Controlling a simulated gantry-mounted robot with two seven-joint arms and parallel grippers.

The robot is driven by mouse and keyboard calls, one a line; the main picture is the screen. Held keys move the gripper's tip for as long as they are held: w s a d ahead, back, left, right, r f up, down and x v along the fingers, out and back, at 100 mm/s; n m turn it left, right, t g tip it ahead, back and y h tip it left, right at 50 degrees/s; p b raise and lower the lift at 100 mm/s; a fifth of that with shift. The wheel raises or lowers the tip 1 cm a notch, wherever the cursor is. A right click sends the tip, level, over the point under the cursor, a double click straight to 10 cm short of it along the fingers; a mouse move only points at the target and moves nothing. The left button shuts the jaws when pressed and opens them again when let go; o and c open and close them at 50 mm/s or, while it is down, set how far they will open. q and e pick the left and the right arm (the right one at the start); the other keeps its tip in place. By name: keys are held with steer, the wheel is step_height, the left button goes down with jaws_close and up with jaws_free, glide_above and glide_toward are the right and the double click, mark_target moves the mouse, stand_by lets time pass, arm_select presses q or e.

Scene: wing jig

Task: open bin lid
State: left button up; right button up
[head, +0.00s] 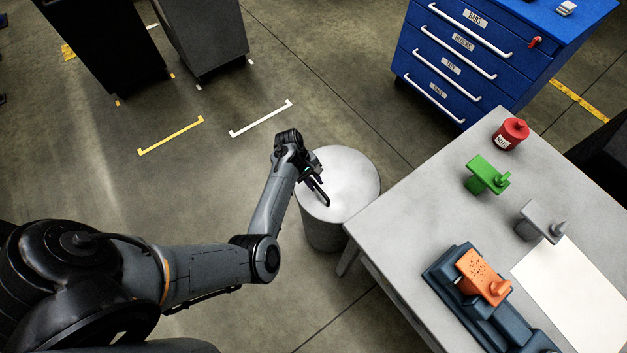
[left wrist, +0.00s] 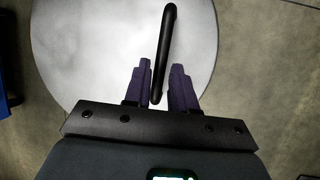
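The bin (head: 322,236) is a round grey drum on the floor beside the table. Its pale round lid (head: 350,176) lies on top and looks closed; it fills much of the left wrist view (left wrist: 100,50). A black bar handle (left wrist: 167,40) stands on the lid. My left gripper (head: 312,187) is over the lid at the handle. In the left wrist view its two dark fingers (left wrist: 163,85) are apart, one on each side of the handle's near end, with small gaps visible. Whether either finger touches the handle is unclear. My right gripper is out of view.
The grey table (head: 420,209) stands close to the bin's right. It carries a red canister (head: 511,135), green (head: 487,175), grey (head: 540,223) and orange (head: 482,275) parts, and a blue fixture (head: 446,268). A blue drawer cabinet (head: 470,50) stands behind. Floor left of the bin is clear.

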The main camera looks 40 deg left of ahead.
arm_select(q)
jaws_close()
